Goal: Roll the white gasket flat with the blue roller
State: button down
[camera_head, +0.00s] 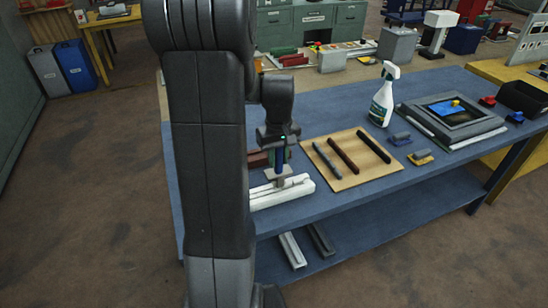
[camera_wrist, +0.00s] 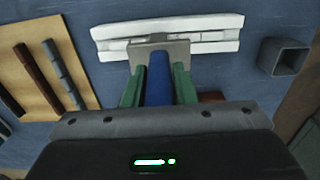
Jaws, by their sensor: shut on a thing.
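My gripper (camera_wrist: 158,80) has its green fingers shut on the blue handle of the roller (camera_wrist: 158,68). The roller's grey head (camera_wrist: 150,47) is over the white grooved profile (camera_wrist: 108,40) and covers part of its middle; I cannot tell if it presses on it. In the head view, my gripper (camera_head: 280,158) points down at the white profile (camera_head: 297,190) on the blue bench, and my arm hides the profile's left end. A thin line runs along the groove; I cannot tell the white gasket apart from the white profile.
A tan board (camera_head: 350,181) with three dark bars lies to the right on the bench (camera_head: 345,210). A spray bottle (camera_head: 382,97) and a grey frame (camera_head: 410,117) stand beyond it. A grey square tube (camera_wrist: 284,57) lies near the profile. A reddish block sits behind my gripper.

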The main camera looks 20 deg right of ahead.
jog(key=shift+d, duration=0.9)
jog(key=shift+d+f+p, duration=0.1)
jog(key=shift+d+p, duration=0.3)
jog(key=shift+d, duration=1.3)
jog(key=shift+d, duration=0.15)
jog(key=d, duration=0.3)
jog(key=shift+w+p, duration=0.15)
jog(key=shift+p, duration=0.2)
jog(key=shift+a+r, duration=0.1)
jog(key=shift+r, duration=0.1)
notch_tip(320, 180, up, 6)
jog(key=p, duration=0.4)
